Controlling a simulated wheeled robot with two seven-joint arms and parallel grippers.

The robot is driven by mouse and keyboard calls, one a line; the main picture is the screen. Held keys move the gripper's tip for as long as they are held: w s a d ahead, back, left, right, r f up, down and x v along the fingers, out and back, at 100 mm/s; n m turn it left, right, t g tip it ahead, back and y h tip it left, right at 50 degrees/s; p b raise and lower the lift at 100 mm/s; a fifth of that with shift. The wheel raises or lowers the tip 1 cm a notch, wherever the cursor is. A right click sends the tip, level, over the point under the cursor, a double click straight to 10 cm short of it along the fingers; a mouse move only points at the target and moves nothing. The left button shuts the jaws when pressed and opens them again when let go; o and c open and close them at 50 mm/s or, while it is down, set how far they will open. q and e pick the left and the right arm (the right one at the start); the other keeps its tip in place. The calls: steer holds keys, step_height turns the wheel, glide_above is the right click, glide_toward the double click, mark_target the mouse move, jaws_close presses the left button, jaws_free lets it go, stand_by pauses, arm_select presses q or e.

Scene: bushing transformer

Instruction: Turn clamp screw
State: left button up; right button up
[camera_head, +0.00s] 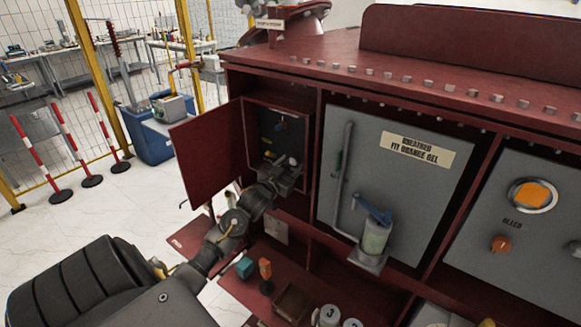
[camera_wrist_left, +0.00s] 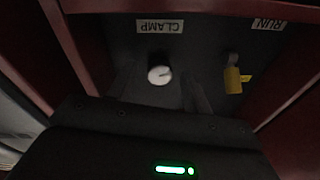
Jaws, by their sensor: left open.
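The clamp screw (camera_wrist_left: 159,74) is a small round pale head with a dark slot, under an upside-down CLAMP label (camera_wrist_left: 160,27) in the left wrist view. It sits on a dark panel inside the open cabinet compartment (camera_head: 277,113). My left gripper (camera_head: 284,172) reaches into the lower part of this compartment. In the left wrist view its dark body fills the bottom, and the screw shows just beyond it. The gripper is open, with nothing seen held. Whether a finger touches the screw cannot be told. My right gripper is not in view.
A yellow tag or lock (camera_wrist_left: 233,80) hangs by the RUN label, right of the screw. The red cabinet door (camera_head: 208,157) stands open to the left. A grey breather panel (camera_head: 400,215) is to the right. A shelf below holds a teal block (camera_head: 244,267) and cans (camera_head: 329,316).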

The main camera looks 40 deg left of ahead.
arm_select(q)
steer(key=shift+s+d+f, duration=0.1)
steer(key=shift+s+f, duration=0.05)
steer(key=shift+s, duration=0.15)
steer(key=r+b+v, duration=0.1)
steer(key=b+v, duration=0.3)
steer(key=v, duration=0.6)
steer(key=shift+f, duration=0.35)
